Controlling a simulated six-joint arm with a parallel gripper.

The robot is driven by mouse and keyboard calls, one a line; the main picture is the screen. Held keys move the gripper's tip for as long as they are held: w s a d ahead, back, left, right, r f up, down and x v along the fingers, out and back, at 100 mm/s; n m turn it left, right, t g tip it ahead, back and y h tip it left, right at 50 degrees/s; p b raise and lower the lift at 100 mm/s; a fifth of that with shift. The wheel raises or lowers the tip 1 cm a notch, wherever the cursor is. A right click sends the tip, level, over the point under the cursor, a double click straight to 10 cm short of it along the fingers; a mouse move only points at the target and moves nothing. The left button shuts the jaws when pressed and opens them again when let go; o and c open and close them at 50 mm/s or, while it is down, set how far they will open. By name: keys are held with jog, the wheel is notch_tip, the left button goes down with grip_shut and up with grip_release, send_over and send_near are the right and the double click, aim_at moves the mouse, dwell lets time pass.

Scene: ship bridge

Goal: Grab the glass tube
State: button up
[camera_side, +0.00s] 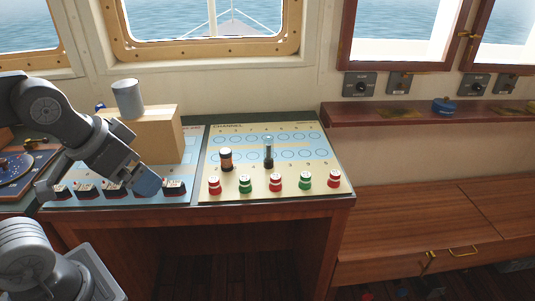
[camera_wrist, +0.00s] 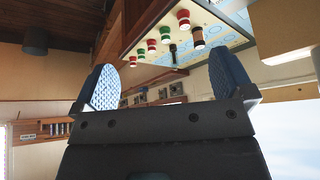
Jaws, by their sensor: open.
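A slim clear glass tube (camera_side: 268,150) with a dark base stands upright on the cream channel panel (camera_side: 240,186) in the side view. In the wrist view, what looks like its dark base (camera_wrist: 174,52) shows small beyond the fingers. A copper-brown cylinder (camera_side: 226,158) with black ends stands to its left, and shows in the wrist view (camera_wrist: 197,38) too. My gripper (camera_side: 146,184) is left of the panel, low over the blue-grey switch panel, well apart from the tube. In the wrist view my gripper (camera_wrist: 165,80) has its two blue ribbed fingers wide apart with nothing between them.
Several red and green knobs (camera_side: 276,182) line the panel's front edge. A cardboard-coloured box (camera_side: 158,135) stands behind my gripper, with a grey cylinder (camera_side: 128,98) on top. Dark switches (camera_side: 114,190) lie under my arm. The space above the cream panel is clear.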

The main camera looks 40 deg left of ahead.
dwell(0.4)
jog(key=c, duration=0.7)
jog(key=m+t+y, duration=0.3)
jog(key=m+y, duration=0.1)
jog(key=m, duration=2.7)
send_over(268, 141)
jog(key=s+d, duration=0.3)
jog(key=s, duration=0.4)
notch_tip(268, 141, down, 5)
jog(key=x, duration=1.3)
jog(key=shift+w+f, duration=0.15)
jog(key=shift+f, duration=0.1)
